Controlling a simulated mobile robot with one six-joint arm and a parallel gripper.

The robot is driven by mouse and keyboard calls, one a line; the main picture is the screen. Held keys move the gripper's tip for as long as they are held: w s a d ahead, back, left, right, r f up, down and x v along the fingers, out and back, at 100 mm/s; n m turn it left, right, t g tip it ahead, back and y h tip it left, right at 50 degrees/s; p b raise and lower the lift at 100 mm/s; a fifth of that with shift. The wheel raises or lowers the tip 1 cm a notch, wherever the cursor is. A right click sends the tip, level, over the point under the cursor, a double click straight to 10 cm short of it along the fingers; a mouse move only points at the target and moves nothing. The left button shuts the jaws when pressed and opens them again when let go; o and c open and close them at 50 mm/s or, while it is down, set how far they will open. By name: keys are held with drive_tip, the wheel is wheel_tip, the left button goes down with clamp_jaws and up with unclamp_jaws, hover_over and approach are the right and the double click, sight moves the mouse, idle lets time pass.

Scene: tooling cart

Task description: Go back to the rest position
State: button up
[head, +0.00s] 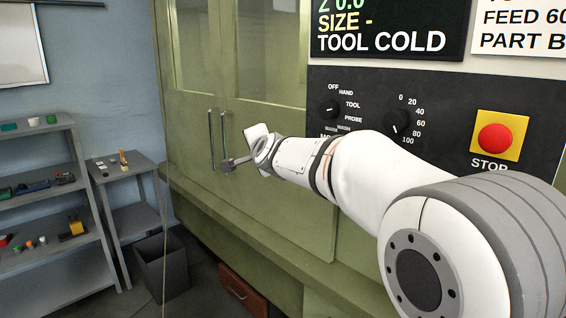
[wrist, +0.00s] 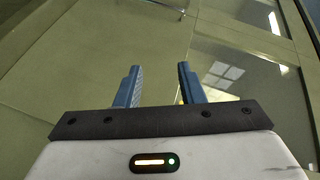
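My gripper (head: 226,165) is at the end of my outstretched arm, in front of the green machine's doors (head: 260,145) and close to two upright door handles (head: 218,140). In the wrist view my gripper (wrist: 159,85) shows two blue fingers standing apart with nothing between them. Behind the fingers there is a green panel (wrist: 110,50) and a reflective window (wrist: 235,65). In the head view I cannot tell whether the fingertips touch the handles.
The control panel (head: 450,115) with its dials and red stop button (head: 494,138) is at the right, behind my arm. A grey shelf (head: 50,200), a small tooling cart (head: 125,175) and a dark bin (head: 163,265) stand at the left. A red-brown box (head: 243,290) lies below the machine.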

drive_tip(key=s+d+f+n+g+h, duration=0.1)
drive_tip(key=s+d+f+n+g, duration=0.2)
drive_tip(key=s+d+f, duration=0.4)
drive_tip(key=s+d+f+n+g+h, duration=0.2)
drive_tip(key=s+d+f+n+g, duration=0.2)
drive_tip(key=s, duration=1.4)
drive_tip(key=s+d+f+n+g+h, duration=0.1)
drive_tip(key=s+d+f+n+g, duration=0.2)
drive_tip(key=s+d+f, duration=0.8)
wheel_tip(320, 180, down, 2)
drive_tip(key=shift+s+f+n+g+h, duration=0.1)
drive_tip(key=shift+s+n+g+h, duration=0.3)
drive_tip(key=shift+s+g, duration=0.65)
drive_tip(key=shift+o, duration=0.4)
